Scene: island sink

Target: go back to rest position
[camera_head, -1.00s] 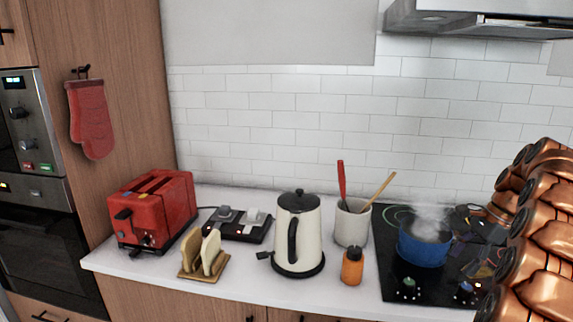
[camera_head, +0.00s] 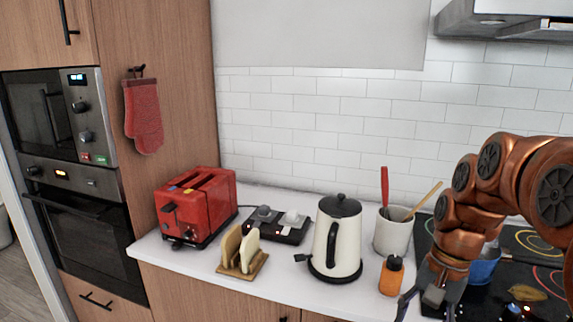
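My copper-coloured arm reaches in from the right edge. My gripper (camera_head: 428,300) hangs at the lower right, in front of the cooktop and just right of the orange bottle. Its dark fingers point down and look spread apart, with nothing seen between them. The right finger is partly lost against the dark cooktop. The blue pot (camera_head: 484,268) on the cooktop is mostly hidden behind my arm.
On the white counter (camera_head: 300,297) stand a red toaster (camera_head: 205,212), toast rack (camera_head: 238,255), black switch panel (camera_head: 280,228), cream kettle (camera_head: 335,240), utensil crock (camera_head: 391,236) and orange bottle (camera_head: 391,277). The black cooktop (camera_head: 535,270) is right. Ovens and an oven mitt (camera_head: 143,115) are left.

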